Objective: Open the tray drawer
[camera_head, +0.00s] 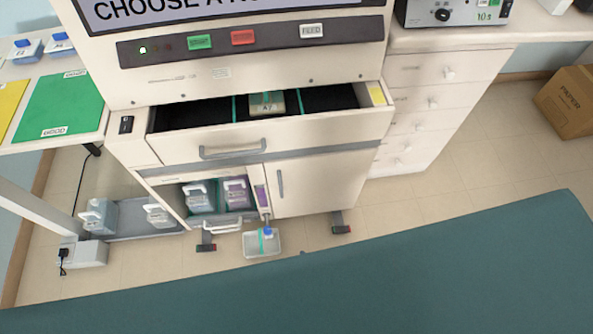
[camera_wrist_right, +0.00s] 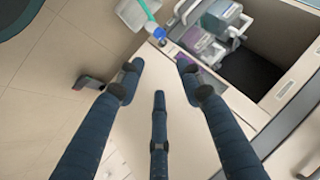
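The wide top drawer (camera_head: 290,132) of the white machine stands out from its front, and its dark inside shows. A small block marked A7 (camera_head: 266,103) sits in it between green strips. A grey bar handle (camera_head: 233,150) is on the drawer's front. Neither gripper shows in the head view. In the right wrist view my right gripper (camera_wrist_right: 159,78) has its dark fingers spread, with nothing between them. It is in front of the machine's lower pale front, apart from the drawer handle as far as I can tell. My left gripper is not seen.
Below the drawer, an open bay holds bottles (camera_head: 200,198) beside a closed door (camera_head: 318,184). A clear catch tray (camera_head: 262,243) is on the floor. A white drawer cabinet (camera_head: 440,110) stands right, a cardboard box (camera_head: 570,102) beyond it. A teal surface (camera_head: 400,270) fills the foreground.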

